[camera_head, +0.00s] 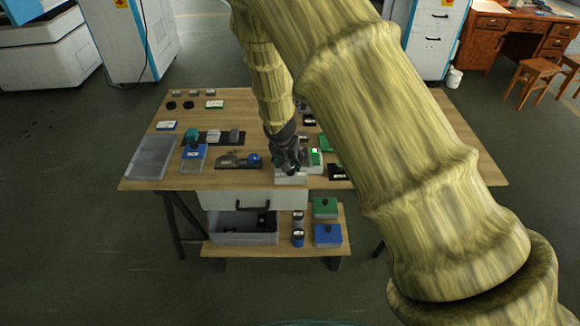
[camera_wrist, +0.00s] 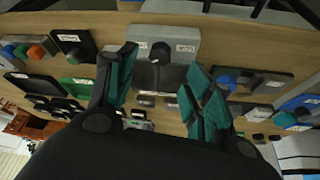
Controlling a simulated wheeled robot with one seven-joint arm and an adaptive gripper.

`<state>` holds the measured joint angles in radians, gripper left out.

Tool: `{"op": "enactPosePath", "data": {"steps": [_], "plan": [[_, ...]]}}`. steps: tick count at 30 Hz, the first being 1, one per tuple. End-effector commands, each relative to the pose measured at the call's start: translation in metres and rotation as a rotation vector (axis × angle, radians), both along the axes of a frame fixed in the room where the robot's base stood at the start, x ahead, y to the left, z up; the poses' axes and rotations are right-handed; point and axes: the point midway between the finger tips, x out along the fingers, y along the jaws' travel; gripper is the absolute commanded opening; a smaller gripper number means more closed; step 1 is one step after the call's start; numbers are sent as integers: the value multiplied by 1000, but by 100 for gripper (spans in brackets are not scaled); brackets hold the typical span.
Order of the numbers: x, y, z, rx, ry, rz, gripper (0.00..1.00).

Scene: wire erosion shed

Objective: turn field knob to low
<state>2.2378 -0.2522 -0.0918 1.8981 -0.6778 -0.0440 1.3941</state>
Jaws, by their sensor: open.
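A grey box with a dark knob (camera_wrist: 160,52) on its face shows at the top middle of the wrist view. It has small white labels on either side, too small to read. I take this to be the field knob, but no name on it is legible. My gripper (camera_wrist: 161,62) is open, with its teal fingers on either side of the knob in that view. Contact cannot be made out. In the head view my gripper (camera_head: 287,163) is over a pale grey box (camera_head: 291,179) at the table's front edge, hiding any knob there.
A clamp-like tool with a blue knob (camera_head: 253,160) lies to the left. A clear tray (camera_head: 151,157) is at the table's left.

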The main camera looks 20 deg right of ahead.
Motion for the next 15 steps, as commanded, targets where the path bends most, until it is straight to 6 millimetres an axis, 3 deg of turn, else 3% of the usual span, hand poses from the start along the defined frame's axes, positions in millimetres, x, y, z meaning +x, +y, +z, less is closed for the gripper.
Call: {"op": "enactPosePath", "data": {"steps": [15], "plan": [[17, -10, -47, -1, 0, 2, 51]]}}
